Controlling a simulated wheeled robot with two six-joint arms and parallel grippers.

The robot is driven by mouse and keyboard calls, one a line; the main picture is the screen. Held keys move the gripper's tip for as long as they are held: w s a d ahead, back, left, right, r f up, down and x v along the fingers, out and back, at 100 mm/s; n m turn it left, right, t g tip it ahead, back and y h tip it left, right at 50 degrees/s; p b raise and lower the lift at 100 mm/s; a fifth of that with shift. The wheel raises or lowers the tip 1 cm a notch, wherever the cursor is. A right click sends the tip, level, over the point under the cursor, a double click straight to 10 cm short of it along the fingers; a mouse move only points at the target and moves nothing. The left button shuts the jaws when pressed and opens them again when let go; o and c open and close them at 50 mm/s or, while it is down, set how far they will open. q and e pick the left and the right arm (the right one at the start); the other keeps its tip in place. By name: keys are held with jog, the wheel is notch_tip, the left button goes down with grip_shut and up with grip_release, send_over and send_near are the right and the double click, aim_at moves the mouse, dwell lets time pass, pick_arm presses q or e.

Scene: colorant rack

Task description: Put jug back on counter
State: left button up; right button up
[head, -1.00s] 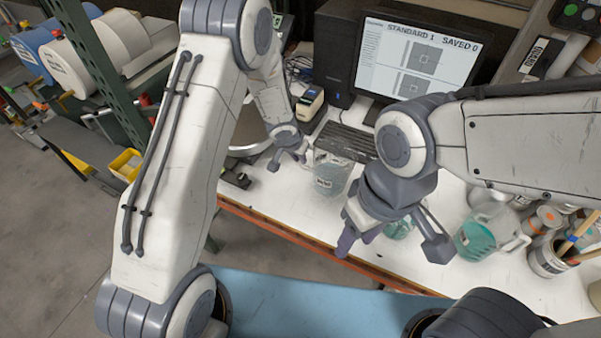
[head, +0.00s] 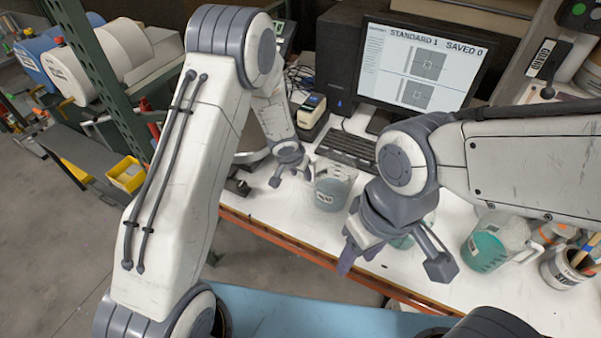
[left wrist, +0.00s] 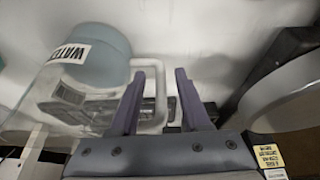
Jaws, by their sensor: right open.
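The clear jug (head: 331,190) with bluish liquid and a WATER label stands on the white counter (head: 262,204), just right of my left gripper (head: 291,177). In the left wrist view the jug (left wrist: 92,52) is at the left, and its pale handle lies by the left finger, partly overlapping the gap between the fingers. My left gripper (left wrist: 160,75) is open; whether it touches the handle I cannot tell. My right gripper (head: 395,266) is open and empty, above the counter's front edge.
A green-filled jug (head: 487,250) and a can of brushes (head: 562,269) stand at the right. Another greenish container is partly hidden behind my right gripper. A keyboard (head: 347,152) and monitor (head: 425,62) are behind the water jug. Counter at front left is clear.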

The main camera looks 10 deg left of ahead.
pick_arm(q)
jog(key=shift+r, duration=0.4)
jog(key=s+r+y+p, duration=0.1)
jog(key=s+r+p, duration=0.2)
jog(key=r, duration=0.5)
jog(key=s+r+p, duration=0.3)
jog(key=s+r, duration=0.1)
jog(key=r, duration=0.4)
jog(key=s+d+r+m+g, duration=0.1)
jog(key=s+r, duration=0.3)
jog(key=s, duration=0.5)
jog(key=s+d+r+m+g, duration=0.1)
jog(key=s+d+r+g, duration=0.1)
jog(key=s, duration=0.7)
jog(key=s+d+r+m+g, duration=0.1)
jog(key=s+r+m, duration=0.1)
jog(key=s+r, duration=0.3)
jog(key=s, duration=0.4)
jog(key=shift+d+r+h, duration=0.3)
jog(key=shift+d, duration=0.05)
